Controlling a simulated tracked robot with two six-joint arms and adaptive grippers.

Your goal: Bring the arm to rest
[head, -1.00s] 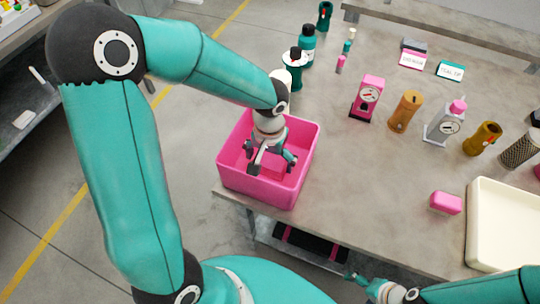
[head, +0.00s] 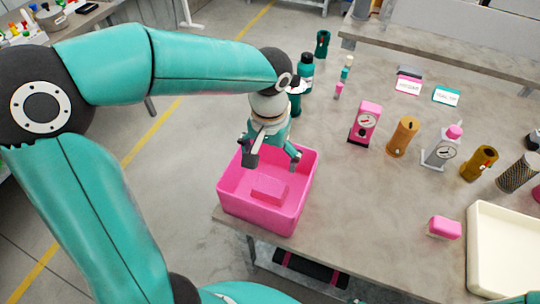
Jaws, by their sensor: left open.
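My left gripper (head: 272,160) is open and empty above the back part of a pink bin (head: 258,214). The bin stands at the left edge of the grey table (head: 345,205). A pink block (head: 270,190) lies inside the bin on its floor, below the gripper and apart from it. My left arm reaches in from the left, bent over the bin. My right gripper is not in view.
A pink block (head: 445,227) and a cream tray (head: 505,245) lie at the right. A pink gauge device (head: 365,123), a brown cylinder (head: 403,137) and a silver gauge device (head: 441,150) stand mid-table. Teal bottles (head: 306,72) stand behind the gripper.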

